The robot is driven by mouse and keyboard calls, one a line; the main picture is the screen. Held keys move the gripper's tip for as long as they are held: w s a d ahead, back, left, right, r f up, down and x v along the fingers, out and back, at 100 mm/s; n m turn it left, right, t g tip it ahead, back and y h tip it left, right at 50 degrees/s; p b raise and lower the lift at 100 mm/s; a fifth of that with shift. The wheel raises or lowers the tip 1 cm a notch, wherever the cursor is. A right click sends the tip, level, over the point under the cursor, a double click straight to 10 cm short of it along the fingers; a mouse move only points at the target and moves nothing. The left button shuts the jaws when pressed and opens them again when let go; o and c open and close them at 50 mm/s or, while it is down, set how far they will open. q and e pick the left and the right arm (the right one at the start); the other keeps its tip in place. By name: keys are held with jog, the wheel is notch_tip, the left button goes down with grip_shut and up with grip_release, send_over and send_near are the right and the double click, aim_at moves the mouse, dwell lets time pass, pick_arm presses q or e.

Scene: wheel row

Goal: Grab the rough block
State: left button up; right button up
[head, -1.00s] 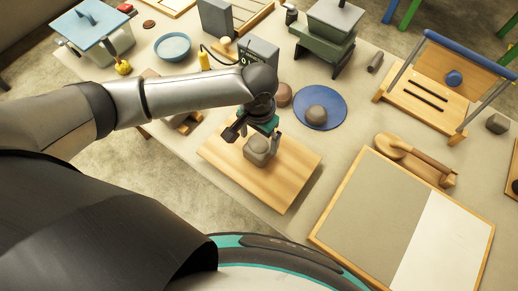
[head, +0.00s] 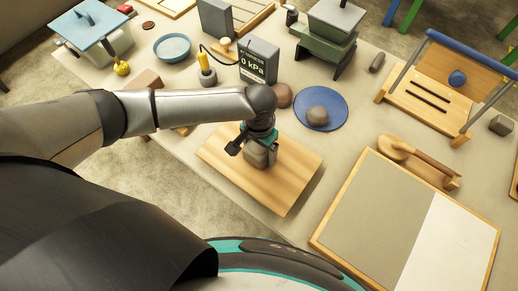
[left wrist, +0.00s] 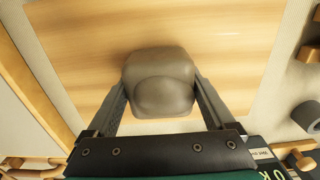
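A grey-brown block (head: 257,157) with rounded edges stands on a wooden board (head: 285,190). My left gripper (head: 254,150) is lowered over it and partly hides it in the head view. In the left wrist view the block (left wrist: 158,84) sits between the two fingers of my left gripper (left wrist: 160,85), one on each side. The fingers are wide apart and look open, very close to the block's sides; contact cannot be made out. The block rests on the board. My right gripper is in neither view.
A blue plate (head: 328,98) with a brown stone (head: 317,116) lies behind the board, and a reddish stone (head: 281,95) is beside it. A gauge box (head: 259,62) reads 0 kPa. A framed grey-and-white panel (head: 375,215) lies to the right.

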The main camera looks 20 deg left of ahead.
pick_arm(q)
grip_shut()
dwell(0.4)
jog(key=shift+r, duration=0.2)
